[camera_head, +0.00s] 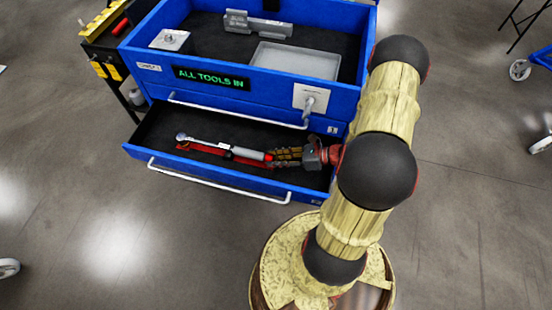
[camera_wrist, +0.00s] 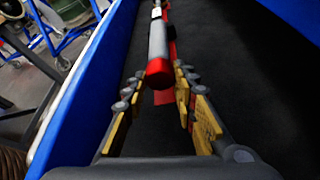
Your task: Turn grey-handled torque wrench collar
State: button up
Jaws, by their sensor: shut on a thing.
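The torque wrench has a grey handle (camera_head: 247,153), a silver shaft and head (camera_head: 184,137), and a red collar (camera_head: 268,157) at its right end. It lies along a red holder (camera_head: 199,149) in the open lower drawer (camera_head: 220,180). In the wrist view the grey handle (camera_wrist: 158,40) points away from me and the red collar (camera_wrist: 159,73) faces me. My gripper (camera_head: 272,157) reaches in from the right, with yellow-padded fingers shut on the collar, one on each side of it (camera_wrist: 160,76). The exact finger contact is hard to see.
The blue drawer wall (camera_wrist: 85,85) runs close along the left of my gripper in the wrist view. Above is the upper drawer with a grey tray (camera_head: 295,60), a grey block (camera_head: 257,24) and an "ALL TOOLS IN" display (camera_head: 211,79). Dark drawer liner (camera_wrist: 250,85) is free to the right.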

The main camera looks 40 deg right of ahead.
jog(key=c, duration=0.3)
jog(key=n+h+b, duration=0.1)
jog(key=n+t+h+b, duration=0.1)
jog(key=n, duration=0.1)
jog(key=shift+a+f+t, duration=0.1)
jog(key=shift+f+t, duration=0.05)
jog(key=shift+t, duration=0.15)
jog(key=shift+s+n+t+h+b, duration=0.1)
jog(key=shift+n+t+h+b, duration=0.55)
jog(key=shift+n+b, duration=0.95)
jog(key=o, duration=1.2)
jog(key=shift+c, duration=0.2)
jog(key=v, duration=1.2)
jog(key=shift+a, duration=0.1)
